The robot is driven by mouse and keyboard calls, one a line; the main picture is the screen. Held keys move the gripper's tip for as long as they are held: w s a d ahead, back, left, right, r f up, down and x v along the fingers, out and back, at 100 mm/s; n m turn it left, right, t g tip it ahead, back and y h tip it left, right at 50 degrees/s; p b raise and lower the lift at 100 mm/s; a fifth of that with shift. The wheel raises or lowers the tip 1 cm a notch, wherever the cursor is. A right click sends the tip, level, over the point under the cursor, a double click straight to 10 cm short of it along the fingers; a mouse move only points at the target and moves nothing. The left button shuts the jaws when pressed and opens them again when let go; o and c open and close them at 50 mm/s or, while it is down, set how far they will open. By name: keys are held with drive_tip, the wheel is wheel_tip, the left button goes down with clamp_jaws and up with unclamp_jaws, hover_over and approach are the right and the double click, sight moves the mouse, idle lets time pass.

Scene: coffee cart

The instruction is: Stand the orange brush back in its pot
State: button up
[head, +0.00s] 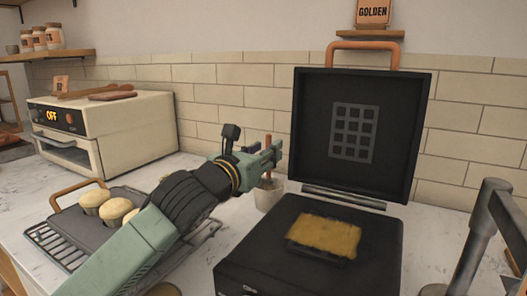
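The orange brush (268,140) stands about upright, its thin handle showing above and just below my gripper. Its lower end is in or directly behind the rim of a small pale pot (268,195), which stands just left of the waffle iron. My gripper (270,157) is at the brush handle, above the pot, with its fingers pointing right. The fingers overlap the handle in this view. I cannot tell whether they are closed on it or only beside it. The brush's head is hidden.
A black waffle iron (251,247) stands open on the right, with golden batter (324,235) on its lower plate and its lid (412,130) raised. A muffin tray (84,226) lies at left. A toaster oven (105,130) stands behind. A grey metal fixture (476,240) is at far right.

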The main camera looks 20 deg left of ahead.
drive_tip(key=v, duration=1.2)
idle(0.6)
